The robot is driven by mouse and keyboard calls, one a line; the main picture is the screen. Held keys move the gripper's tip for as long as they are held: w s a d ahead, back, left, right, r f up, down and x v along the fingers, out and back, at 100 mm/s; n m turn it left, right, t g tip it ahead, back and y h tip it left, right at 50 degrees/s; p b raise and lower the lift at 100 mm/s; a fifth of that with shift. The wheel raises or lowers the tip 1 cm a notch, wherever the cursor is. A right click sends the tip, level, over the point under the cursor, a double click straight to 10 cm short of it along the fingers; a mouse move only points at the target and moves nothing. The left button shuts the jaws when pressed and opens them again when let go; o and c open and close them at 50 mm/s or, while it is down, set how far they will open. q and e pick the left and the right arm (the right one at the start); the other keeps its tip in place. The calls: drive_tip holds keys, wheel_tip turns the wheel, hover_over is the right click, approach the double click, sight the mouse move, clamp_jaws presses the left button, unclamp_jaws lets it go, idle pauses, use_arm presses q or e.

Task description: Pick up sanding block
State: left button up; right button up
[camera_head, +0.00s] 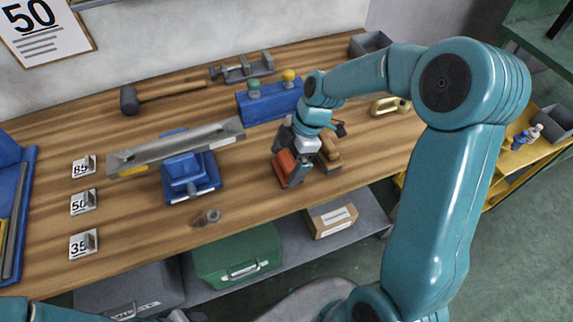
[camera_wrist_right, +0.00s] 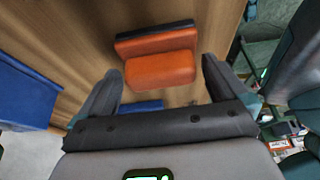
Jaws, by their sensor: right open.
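The sanding block, an orange-red block with a dark edge (camera_head: 287,170), lies on the wooden workbench (camera_head: 245,190) right of centre. It also shows between and beyond the fingers in the right wrist view (camera_wrist_right: 160,67). My right gripper (camera_head: 293,154) is open just over it, with one finger on each side of it in the wrist view (camera_wrist_right: 161,72). I cannot tell whether the fingers touch it. The gripper hides part of the block in the head view. Part of my left arm shows at the bottom left, but its gripper is out of view.
A tan wooden object (camera_head: 328,152) lies close right of the block. A blue vise (camera_head: 188,178) with a long metal bar (camera_head: 178,148) stands to the left. A blue holder (camera_head: 268,103) is behind. A hammer (camera_head: 131,100) lies at the back left. The bench front is mostly clear.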

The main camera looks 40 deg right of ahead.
sight(284, 162)
drive_tip(key=shift+w+a+f, duration=0.1)
drive_tip(key=shift+a+f, duration=0.15)
drive_tip(key=shift+f, duration=0.4)
drive_tip(key=shift+a+f, duration=0.15)
drive_tip(key=shift+a, duration=0.05)
drive_tip(key=shift+f, duration=0.1)
drive_tip(key=shift+c, duration=0.7)
drive_tip(key=c, duration=0.8)
wheel_tip(284, 162, up, 20)
drive_tip(key=shift+r, duration=0.1)
